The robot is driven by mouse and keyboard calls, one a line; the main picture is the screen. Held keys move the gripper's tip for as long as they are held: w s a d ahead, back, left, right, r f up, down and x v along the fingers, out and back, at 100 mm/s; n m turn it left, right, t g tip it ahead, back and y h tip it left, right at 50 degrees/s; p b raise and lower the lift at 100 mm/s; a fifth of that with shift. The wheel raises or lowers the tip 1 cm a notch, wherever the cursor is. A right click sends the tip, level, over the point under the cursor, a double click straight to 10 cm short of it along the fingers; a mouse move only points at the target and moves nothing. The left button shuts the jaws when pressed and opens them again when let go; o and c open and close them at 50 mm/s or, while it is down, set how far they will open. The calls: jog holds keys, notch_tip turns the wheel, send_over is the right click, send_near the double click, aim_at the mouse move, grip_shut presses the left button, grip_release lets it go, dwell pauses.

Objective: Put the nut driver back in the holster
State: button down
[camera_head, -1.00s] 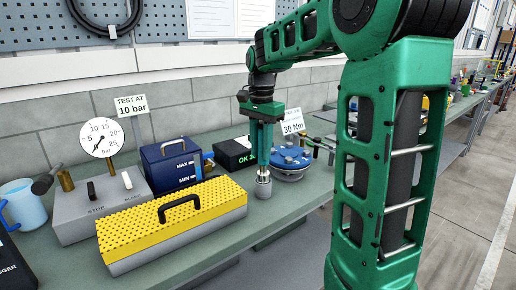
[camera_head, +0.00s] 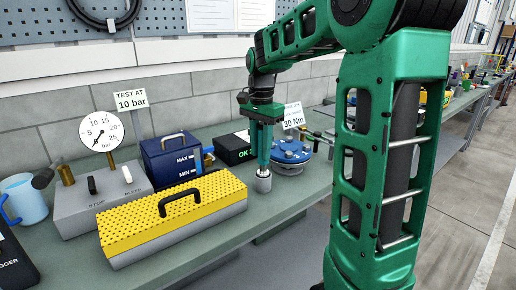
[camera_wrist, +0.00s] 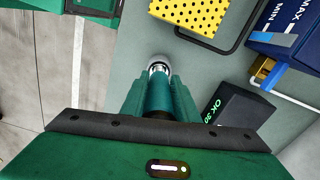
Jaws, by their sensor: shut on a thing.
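My gripper (camera_head: 264,160) points straight down above the front part of the bench and is shut on the nut driver. Its fingers hide most of the tool; a silvery part of the nut driver (camera_wrist: 159,68) shows just beyond the fingertips in the wrist view. A short grey cylindrical cup (camera_head: 263,184), which looks like the holster, stands on the bench directly under the fingertips. The fingertips are at or very close to its top. How deep the driver sits in the cup is hidden.
A yellow perforated-lid toolbox (camera_head: 172,212) lies left of the cup. A blue round flanged part (camera_head: 291,153) is close behind right, and a black OK display box (camera_head: 233,149) behind left. A blue MAX/MIN box (camera_head: 172,160) stands farther left. The bench's front edge is near.

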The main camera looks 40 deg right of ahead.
aim_at(261, 129)
jog(key=shift+f, duration=0.65)
jog(key=c, duration=1.3)
grip_release()
notch_tip(261, 129, up, 11)
jog(key=shift+f, duration=0.15)
